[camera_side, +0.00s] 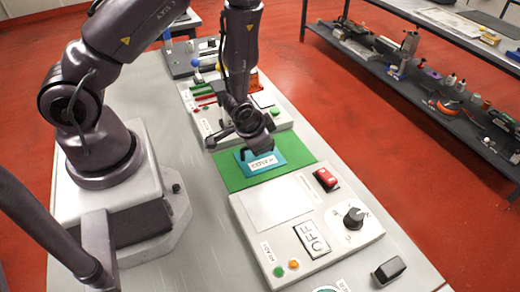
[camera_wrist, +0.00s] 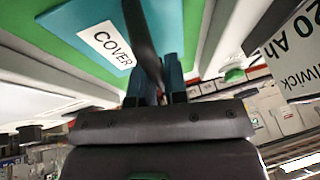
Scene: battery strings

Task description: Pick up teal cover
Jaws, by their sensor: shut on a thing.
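The teal cover (camera_side: 263,163) is a flat plate with a white label. It shows over the green mat in the middle of the bench. In the wrist view the teal cover (camera_wrist: 66,28) fills the upper left, and its label reads COVER. My gripper (camera_side: 248,151) is at the cover's far edge in the side view, pointing down. In the wrist view my gripper (camera_wrist: 155,75) has its fingers close together, shut on the cover. The grip point itself is mostly hidden. I cannot tell whether the cover touches the mat.
The green mat (camera_side: 232,178) lies between two panels. The near panel (camera_side: 249,217) has a red switch (camera_side: 326,179), a black knob (camera_side: 353,217) and an OFF sign (camera_side: 311,238). Behind my gripper is a panel with red strips and a green button (camera_side: 275,113). A black block (camera_side: 390,270) stands front right.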

